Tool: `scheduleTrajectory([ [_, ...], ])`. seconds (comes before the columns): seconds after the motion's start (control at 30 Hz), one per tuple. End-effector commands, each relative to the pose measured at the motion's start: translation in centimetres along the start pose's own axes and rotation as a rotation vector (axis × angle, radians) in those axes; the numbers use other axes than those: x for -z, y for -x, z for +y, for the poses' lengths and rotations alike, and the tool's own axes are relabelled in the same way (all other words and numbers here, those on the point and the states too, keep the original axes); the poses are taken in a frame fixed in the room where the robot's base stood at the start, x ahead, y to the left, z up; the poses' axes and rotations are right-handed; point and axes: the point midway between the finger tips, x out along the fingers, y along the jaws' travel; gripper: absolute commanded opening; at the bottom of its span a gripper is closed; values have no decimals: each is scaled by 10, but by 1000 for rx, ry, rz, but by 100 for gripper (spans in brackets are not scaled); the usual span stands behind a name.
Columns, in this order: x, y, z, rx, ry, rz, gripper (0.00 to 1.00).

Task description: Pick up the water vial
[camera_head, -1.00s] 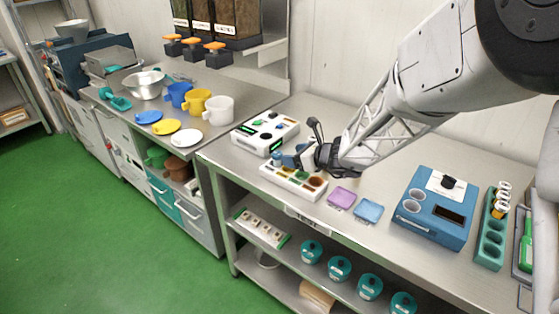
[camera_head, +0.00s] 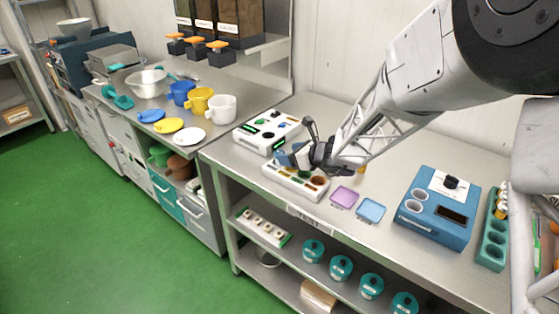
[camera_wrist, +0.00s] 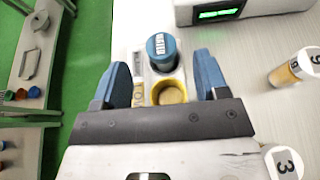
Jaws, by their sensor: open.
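A blue-capped vial (camera_wrist: 162,46) with a white label stands in the far socket of the white vial rack (camera_wrist: 138,62) in the wrist view. I take it for the water vial. A yellow-ringed socket lies just nearer. My gripper (camera_wrist: 162,62) is open, with one blue finger on each side of the rack. The vial lies between and slightly beyond the fingertips, with nothing gripped. In the head view, my gripper (camera_head: 287,156) is over the left end of the rack (camera_head: 296,184) and largely hides the vial.
A white device (camera_head: 266,131) with a green display stands close behind the rack. Numbered vials 9 (camera_wrist: 292,68) and 3 (camera_wrist: 284,162) are right of it in the wrist view. Purple (camera_head: 344,196) and blue (camera_head: 371,210) pads and a blue machine (camera_head: 437,212) lie further right.

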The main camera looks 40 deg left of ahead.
Motion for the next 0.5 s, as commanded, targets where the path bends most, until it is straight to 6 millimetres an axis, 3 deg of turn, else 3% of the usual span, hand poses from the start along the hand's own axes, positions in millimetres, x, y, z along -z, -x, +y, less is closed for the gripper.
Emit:
scheduleTrajectory([
  [0.27, 1, -11, 0, -1, 0, 1, 67],
  [0.5, 1, -35, 0, -1, -1, 1, 67],
])
